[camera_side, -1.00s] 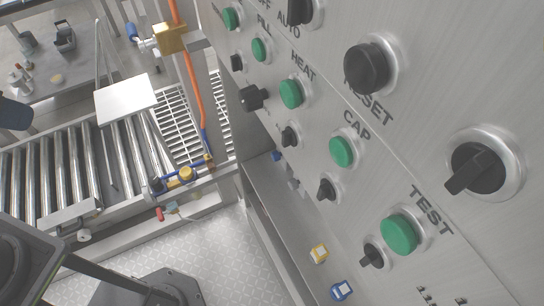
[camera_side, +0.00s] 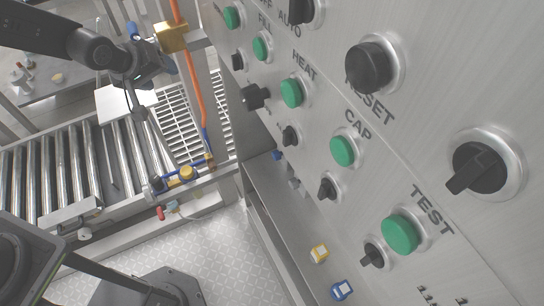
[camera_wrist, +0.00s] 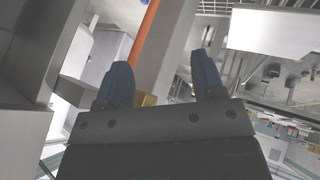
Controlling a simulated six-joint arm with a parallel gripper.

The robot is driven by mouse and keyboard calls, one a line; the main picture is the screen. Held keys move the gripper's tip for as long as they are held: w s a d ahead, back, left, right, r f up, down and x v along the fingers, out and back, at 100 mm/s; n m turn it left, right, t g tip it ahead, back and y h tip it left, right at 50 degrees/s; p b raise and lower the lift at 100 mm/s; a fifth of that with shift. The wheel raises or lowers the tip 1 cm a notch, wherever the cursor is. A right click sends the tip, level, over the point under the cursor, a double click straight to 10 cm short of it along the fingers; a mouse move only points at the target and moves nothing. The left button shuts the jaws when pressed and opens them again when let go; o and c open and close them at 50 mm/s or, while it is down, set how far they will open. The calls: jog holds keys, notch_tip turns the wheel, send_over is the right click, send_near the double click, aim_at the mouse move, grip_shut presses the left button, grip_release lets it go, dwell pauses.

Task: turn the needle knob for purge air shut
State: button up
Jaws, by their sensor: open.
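My gripper (camera_wrist: 163,75) shows in the wrist view with its two blue fingers wide apart and nothing between their tips. In the side view my gripper (camera_side: 162,58) is at upper left, close to the brass block (camera_side: 172,38) on the orange pipe (camera_side: 193,82). Part of a brass piece (camera_wrist: 148,100) shows behind the fingers. A fitting with a brass body (camera_side: 187,173) and blue parts sits lower on the frame by the conveyor. I cannot tell which part is the needle knob for purge air; my arm covers some of the fittings beside the brass block.
A large panel with green buttons (camera_side: 342,151) and black selector knobs (camera_side: 369,66) fills the right of the side view. A roller conveyor (camera_side: 75,170) and a white grating (camera_side: 178,130) lie below my arm. A grey post stands close beyond the fingers.

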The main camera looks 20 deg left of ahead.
jog(key=w+d+f+n+h, duration=0.1)
jog(key=w+d+f+n, duration=0.1)
jog(key=f, duration=0.5)
jog(key=w+d+f+n, duration=0.1)
jog(key=w+d+f, duration=0.1)
jog(key=f, duration=0.6)
jog(key=n+t+h, duration=0.5)
jog(key=n+h, duration=0.2)
send_near(274, 157)
jog(key=x, duration=0.9)
jog(key=shift+w+f, duration=0.1)
jog(key=shift+w, duration=0.15)
jog(key=c, duration=0.9)
